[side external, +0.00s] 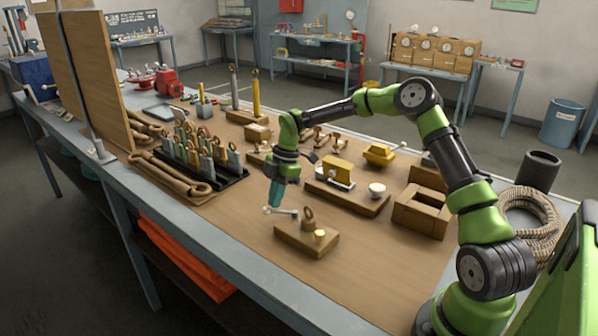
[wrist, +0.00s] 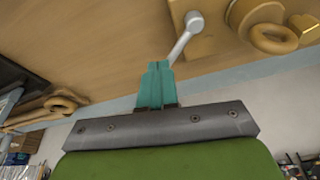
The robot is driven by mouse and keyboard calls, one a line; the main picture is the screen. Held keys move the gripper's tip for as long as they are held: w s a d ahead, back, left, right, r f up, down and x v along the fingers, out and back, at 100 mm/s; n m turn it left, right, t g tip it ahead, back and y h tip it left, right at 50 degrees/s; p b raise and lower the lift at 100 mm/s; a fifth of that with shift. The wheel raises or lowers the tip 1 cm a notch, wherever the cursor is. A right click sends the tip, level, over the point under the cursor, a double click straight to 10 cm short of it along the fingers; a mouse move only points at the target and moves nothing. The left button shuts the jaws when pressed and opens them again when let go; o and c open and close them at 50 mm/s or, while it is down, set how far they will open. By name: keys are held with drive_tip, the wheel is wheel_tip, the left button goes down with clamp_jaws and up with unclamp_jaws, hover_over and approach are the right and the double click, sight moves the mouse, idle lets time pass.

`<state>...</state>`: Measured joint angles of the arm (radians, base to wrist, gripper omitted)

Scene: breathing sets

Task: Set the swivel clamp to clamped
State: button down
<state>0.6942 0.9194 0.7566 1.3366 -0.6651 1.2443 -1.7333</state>
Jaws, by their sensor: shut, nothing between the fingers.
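The swivel clamp is a small wooden block (side external: 292,240) near the front edge of the bench. An upright ring (side external: 308,217) and a pale round knob (side external: 320,235) stand on it. Its grey metal lever (side external: 283,212) points left, away from the ring and knob. In the wrist view the lever (wrist: 184,40) runs from a round end down towards my fingertips, with the ring (wrist: 272,38) to its right. My gripper (side external: 272,204) has teal fingers, shut and empty, right beside the lever's left end. In the wrist view the closed fingertips (wrist: 158,65) overlap that end; I cannot tell whether they touch.
A wooden base with a yellow block (side external: 338,172) and a white cup-like knob (side external: 377,190) stands behind the clamp. A black rack of tools (side external: 205,165) is to the left. The bench front is clear.

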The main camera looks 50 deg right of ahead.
drive_tip(key=shift+a, duration=0.1)
drive_tip(key=n, duration=0.1)
drive_tip(key=a+n, duration=0.1)
drive_tip(key=shift+s+n+g, duration=0.3)
drive_tip(key=shift+g, duration=0.1)
drive_tip(key=n, duration=0.1)
drive_tip(key=s+a+n+g, duration=0.1)
drive_tip(key=n, duration=0.1)
drive_tip(key=shift+s, duration=0.1)
drive_tip(key=shift+s+a+n, duration=0.3)
drive_tip(key=shift+s+a, duration=0.05)
drive_tip(key=shift+s, duration=0.15)
drive_tip(key=shift+f, duration=0.1)
drive_tip(key=shift+d, duration=0.1)
drive_tip(key=shift+w+d, duration=0.3)
drive_tip(key=shift+d, duration=0.45)
drive_tip(key=shift+d, duration=0.1)
